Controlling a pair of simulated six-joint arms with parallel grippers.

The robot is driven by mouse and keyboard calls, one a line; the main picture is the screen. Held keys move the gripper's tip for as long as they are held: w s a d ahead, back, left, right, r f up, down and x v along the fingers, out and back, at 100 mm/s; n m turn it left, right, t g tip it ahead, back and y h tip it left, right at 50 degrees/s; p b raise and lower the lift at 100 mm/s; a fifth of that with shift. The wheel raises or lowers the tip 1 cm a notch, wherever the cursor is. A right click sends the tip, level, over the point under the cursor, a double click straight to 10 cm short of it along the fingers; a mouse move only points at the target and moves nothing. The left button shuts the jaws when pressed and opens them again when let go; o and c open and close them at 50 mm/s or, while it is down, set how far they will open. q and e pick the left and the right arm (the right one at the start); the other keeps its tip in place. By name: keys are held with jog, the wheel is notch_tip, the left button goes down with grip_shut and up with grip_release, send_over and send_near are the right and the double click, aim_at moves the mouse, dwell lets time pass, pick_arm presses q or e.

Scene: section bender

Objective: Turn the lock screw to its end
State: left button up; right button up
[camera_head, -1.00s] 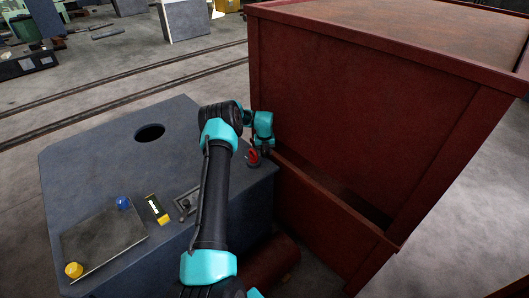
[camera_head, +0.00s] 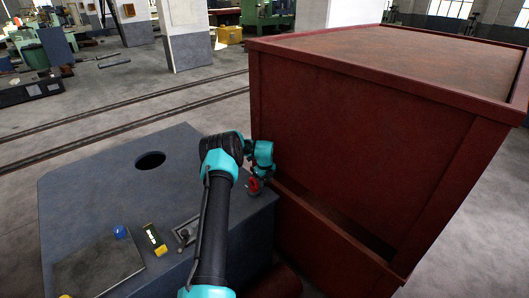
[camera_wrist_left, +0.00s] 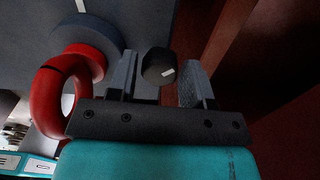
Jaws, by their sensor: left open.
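In the left wrist view, a black round knob with a white mark (camera_wrist_left: 158,66), which looks like the lock screw, sits between the two fingers of my left gripper (camera_wrist_left: 160,72). The fingers are open, with a visible gap on the right side of the knob. A red ring-shaped part (camera_wrist_left: 47,100) curves beside the left finger. In the head view my left gripper (camera_head: 262,183) is at the right edge of the blue-grey machine top, beside the red part (camera_head: 253,186); the knob cannot be made out there. My right gripper is not in view.
A large dark red box (camera_head: 350,130) stands close to the right of the gripper. The machine top's far left is clear.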

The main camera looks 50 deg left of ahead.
pick_arm(q)
jog(key=shift+n, duration=0.8)
notch_tip(320, 180, up, 18)
jog(key=n, duration=1)
jog(key=shift+f, duration=0.25)
jog(key=a+r+m+t+y, duration=0.1)
jog(key=a+r+m+y, duration=0.15)
jog(key=r+m, duration=0.25)
jog(key=m+g+h, duration=0.1)
jog(key=m+h, duration=0.2)
jog(key=m, duration=0.5)
send_over(265, 181)
notch_tip(265, 181, down, 5)
jog(key=shift+f+y, duration=0.1)
jog(key=shift+y, duration=0.15)
